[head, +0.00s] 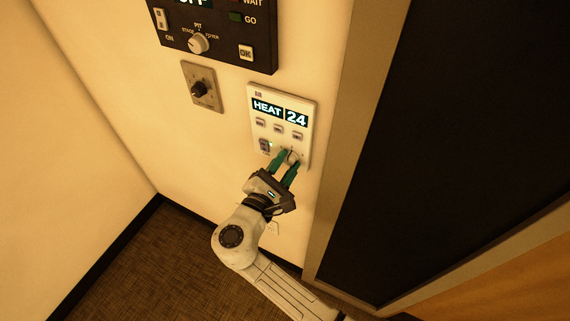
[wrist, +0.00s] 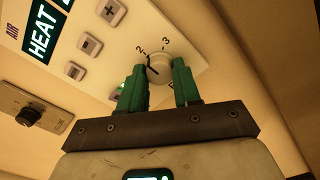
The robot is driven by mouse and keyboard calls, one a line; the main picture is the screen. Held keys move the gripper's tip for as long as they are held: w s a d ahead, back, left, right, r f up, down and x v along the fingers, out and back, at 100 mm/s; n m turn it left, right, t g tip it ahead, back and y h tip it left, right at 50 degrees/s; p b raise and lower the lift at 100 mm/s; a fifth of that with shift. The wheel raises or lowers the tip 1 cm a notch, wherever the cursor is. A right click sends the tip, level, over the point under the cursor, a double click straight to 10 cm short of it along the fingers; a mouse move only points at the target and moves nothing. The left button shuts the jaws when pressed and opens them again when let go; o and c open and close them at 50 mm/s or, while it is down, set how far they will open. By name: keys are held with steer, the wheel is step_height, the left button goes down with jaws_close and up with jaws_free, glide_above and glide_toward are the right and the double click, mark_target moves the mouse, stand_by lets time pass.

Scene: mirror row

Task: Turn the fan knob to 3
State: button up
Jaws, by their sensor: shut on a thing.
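The fan knob (wrist: 158,69) is a small round whitish knob low on the white thermostat panel (head: 306,135). It also shows in the head view (head: 292,156), partly hidden by my fingers. In the wrist view the numbers 2 and 3 are printed around it, and its dark pointer mark appears to face upper left, near the 2. My gripper (head: 288,161) has its green fingers on either side of the knob. In the wrist view the gripper (wrist: 159,72) is shut on the knob.
The panel's display (head: 280,112) reads HEAT 24, with several buttons and a lit switch (head: 264,145) below. A grey plate with a black dial (head: 199,89) is at left. A black control panel (head: 222,45) is above. A door frame (head: 345,130) stands at right.

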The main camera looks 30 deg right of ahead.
steer(key=c, duration=0.4)
steer(key=shift+f+m+b, duration=0.15)
steer(key=shift+m+b, duration=0.15)
steer(key=shift+b, duration=0.15)
steer(key=shift+f+m+b, duration=0.1)
steer(key=shift+m+b, duration=0.9)
steer(key=shift+b, duration=0.05)
steer(key=m+b, duration=0.3)
steer(key=shift+f+b, duration=0.1)
steer(key=shift+b, duration=0.3)
steer(key=m+b, duration=0.4)
steer(key=shift+r+m+b, duration=0.25)
steer(key=shift+m+b, duration=0.75)
steer(key=shift+m, duration=0.1)
steer(key=o, duration=1)
steer(key=shift+r, duration=0.1)
